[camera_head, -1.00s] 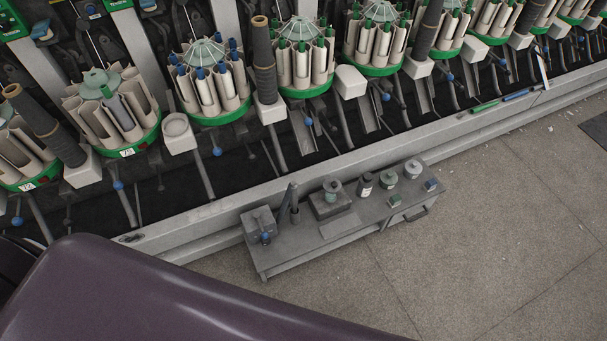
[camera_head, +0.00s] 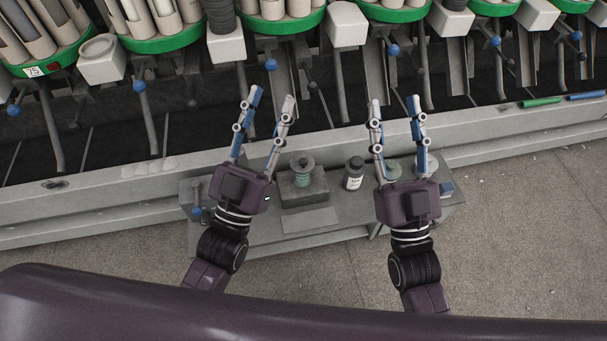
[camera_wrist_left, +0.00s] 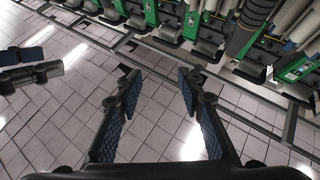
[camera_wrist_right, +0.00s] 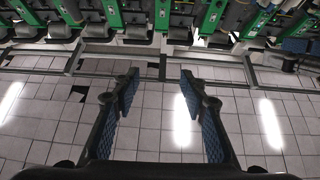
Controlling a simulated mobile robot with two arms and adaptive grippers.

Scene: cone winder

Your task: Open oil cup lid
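Several small items stand on a low grey bench (camera_head: 345,232). A greenish cup with a round, knobbed top (camera_head: 302,163) sits on a square grey block (camera_head: 303,194). A dark bottle with a white label (camera_head: 353,174) stands to its right. I cannot tell for sure which item is the oil cup. My left gripper (camera_head: 272,97) is open and empty, left of the knobbed cup in the head view; it also shows in the left wrist view (camera_wrist_left: 159,88). My right gripper (camera_head: 394,101) is open and empty, partly covering round green-grey items; it also shows in the right wrist view (camera_wrist_right: 158,88).
The winding machine fills the back, with green-rimmed bobbin carousels (camera_head: 160,38), white boxes (camera_head: 347,25) and blue-knobbed levers (camera_head: 139,87). A grey rail (camera_head: 105,208) runs behind the bench. Green (camera_head: 540,102) and blue (camera_head: 586,96) rods lie on it. Floor (camera_head: 530,215) at right is clear.

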